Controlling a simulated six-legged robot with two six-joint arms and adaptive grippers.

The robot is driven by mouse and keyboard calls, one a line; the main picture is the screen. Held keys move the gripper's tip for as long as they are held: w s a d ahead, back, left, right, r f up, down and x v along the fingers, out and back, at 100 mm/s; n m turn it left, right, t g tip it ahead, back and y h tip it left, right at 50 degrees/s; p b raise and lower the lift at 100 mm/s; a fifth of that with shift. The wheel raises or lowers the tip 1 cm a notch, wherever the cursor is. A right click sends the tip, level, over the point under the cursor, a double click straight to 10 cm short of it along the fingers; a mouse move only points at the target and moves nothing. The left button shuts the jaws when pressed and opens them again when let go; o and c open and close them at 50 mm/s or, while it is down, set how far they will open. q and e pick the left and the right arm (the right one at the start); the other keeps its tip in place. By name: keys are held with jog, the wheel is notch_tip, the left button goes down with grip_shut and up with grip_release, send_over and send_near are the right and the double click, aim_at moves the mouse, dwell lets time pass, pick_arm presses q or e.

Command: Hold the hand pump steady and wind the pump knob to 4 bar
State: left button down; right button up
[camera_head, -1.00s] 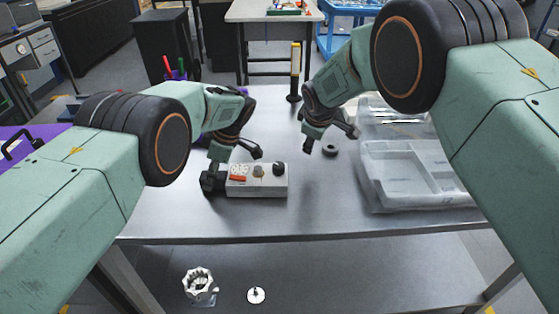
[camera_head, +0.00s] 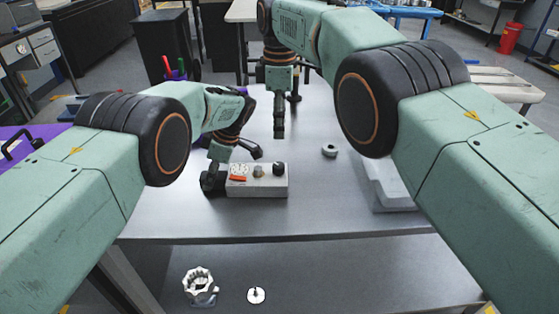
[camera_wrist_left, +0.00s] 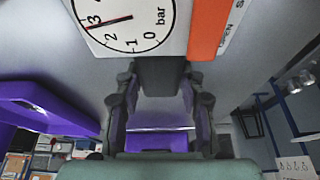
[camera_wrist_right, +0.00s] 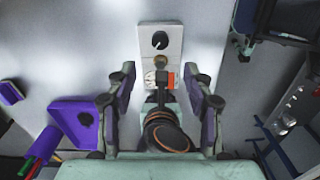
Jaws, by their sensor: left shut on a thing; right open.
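The hand pump (camera_head: 258,190) is a pale grey box lying on the table, with a gauge, a red-orange label and a black pump knob (camera_head: 279,169) at its right end. The knob (camera_wrist_right: 160,40) also shows in the right wrist view. My left gripper (camera_wrist_left: 160,90) is shut on the dark end of the pump. In the left wrist view the gauge (camera_wrist_left: 122,28) needle points close to 3 bar; part of the dial is cut off. My right gripper (camera_head: 279,134) is open and empty, raised above the table behind the pump. In its wrist view the pump lies ahead between the fingers.
A pale tray (camera_head: 388,190) is partly hidden behind my right arm. A purple holder with pens stands at the back left. A white toothed part (camera_head: 199,285) and a disc (camera_head: 256,295) lie on the lower shelf.

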aim_at(279, 165)
notch_tip(279, 165, down, 12)
jog(key=shift+r, duration=0.1)
dwell(0.4)
jog(key=shift+c, duration=0.2)
grip_shut()
